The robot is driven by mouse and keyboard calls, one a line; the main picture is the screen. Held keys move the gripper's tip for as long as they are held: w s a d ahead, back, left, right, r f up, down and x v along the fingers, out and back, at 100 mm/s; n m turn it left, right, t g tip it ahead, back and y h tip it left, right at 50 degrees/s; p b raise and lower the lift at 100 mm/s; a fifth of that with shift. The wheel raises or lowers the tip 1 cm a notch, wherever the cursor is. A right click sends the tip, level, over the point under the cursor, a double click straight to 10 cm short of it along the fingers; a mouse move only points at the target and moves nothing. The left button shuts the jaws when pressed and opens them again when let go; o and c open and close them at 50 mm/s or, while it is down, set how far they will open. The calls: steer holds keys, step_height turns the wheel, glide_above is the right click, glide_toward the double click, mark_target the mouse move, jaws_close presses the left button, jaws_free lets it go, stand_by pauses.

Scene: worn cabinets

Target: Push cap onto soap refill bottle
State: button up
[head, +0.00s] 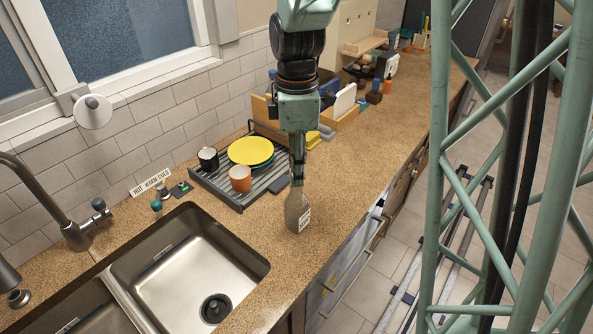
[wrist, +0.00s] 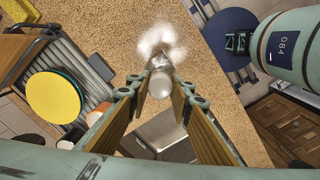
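A translucent soap refill bottle (head: 296,210) with a white label stands on the speckled counter, beside the right edge of the sink. My gripper (head: 297,178) points down at its narrow neck from directly above. In the wrist view, my gripper (wrist: 163,76) has its two fingers apart with a pale, shiny rounded piece of the bottle (wrist: 160,85) between the tips. Whether the fingers touch it is unclear. The cap cannot be told apart from the bottle top, as the fingers hide much of that area.
A sink (head: 190,265) lies to the left of the bottle. A drying rack (head: 228,195) with a yellow plate (head: 250,151), an orange mug (head: 240,179) and a black mug (head: 208,159) stands behind. The counter's front edge is close on the right.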

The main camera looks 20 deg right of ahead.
steer(key=shift+f, duration=0.45)
steer(key=o, duration=0.7)
steer(key=shift+o, duration=0.2)
steer(key=shift+r, duration=0.15)
steer(key=shift+r+p, duration=1.6)
steer(key=shift+r, duration=1.25)
steer(key=shift+r, duration=0.1)
